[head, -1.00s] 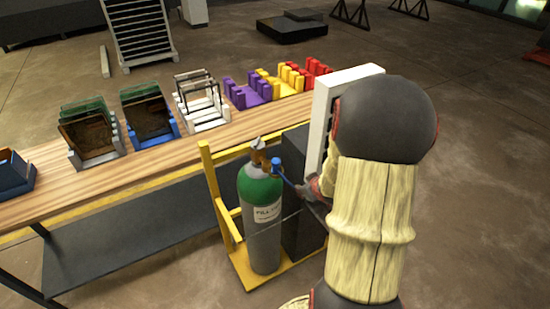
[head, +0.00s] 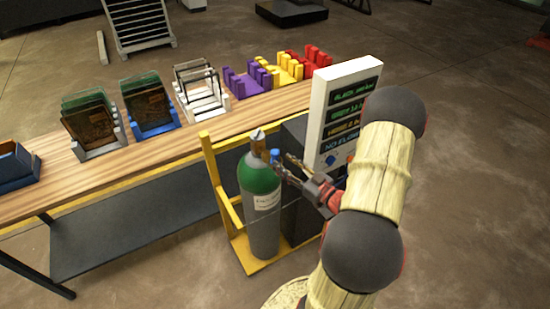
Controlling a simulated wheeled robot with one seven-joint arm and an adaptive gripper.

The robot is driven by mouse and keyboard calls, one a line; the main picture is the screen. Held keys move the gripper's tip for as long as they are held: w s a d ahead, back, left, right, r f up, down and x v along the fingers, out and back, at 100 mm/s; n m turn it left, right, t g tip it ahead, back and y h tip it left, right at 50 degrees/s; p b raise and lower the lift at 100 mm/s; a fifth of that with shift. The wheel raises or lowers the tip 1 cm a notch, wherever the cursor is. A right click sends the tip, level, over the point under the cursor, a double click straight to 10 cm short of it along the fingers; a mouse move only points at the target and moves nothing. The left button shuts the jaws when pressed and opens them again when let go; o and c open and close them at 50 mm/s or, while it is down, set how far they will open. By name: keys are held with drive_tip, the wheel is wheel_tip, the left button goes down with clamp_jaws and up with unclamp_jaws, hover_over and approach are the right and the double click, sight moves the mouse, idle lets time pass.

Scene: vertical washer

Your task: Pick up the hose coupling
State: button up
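A green-topped grey gas cylinder (head: 262,205) stands upright in a yellow frame. A brass-coloured valve (head: 258,142) sits on its top. A small blue piece (head: 274,154), which looks like the hose coupling, shows at the valve's right side. I cannot tell whether it is attached there. My gripper (head: 282,163) is just right of the blue piece, pointing left toward the valve. Its two fingers are spread apart, with nothing clearly seen between them. Whether a fingertip touches the blue piece is too small to tell.
A white panel with green and orange text lines (head: 345,105) stands right behind my gripper. The yellow frame (head: 212,170) surrounds the cylinder's left side. A wooden bench (head: 165,165) behind carries several racks, including a purple rack (head: 245,83). Floor to the right is clear.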

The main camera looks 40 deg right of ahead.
sight(278, 157)
drive_tip(key=w, duration=0.5)
drive_tip(key=shift+w, duration=0.4)
drive_tip(key=shift+c, duration=1.3)
drive_tip(key=c, duration=0.7)
clamp_jaws()
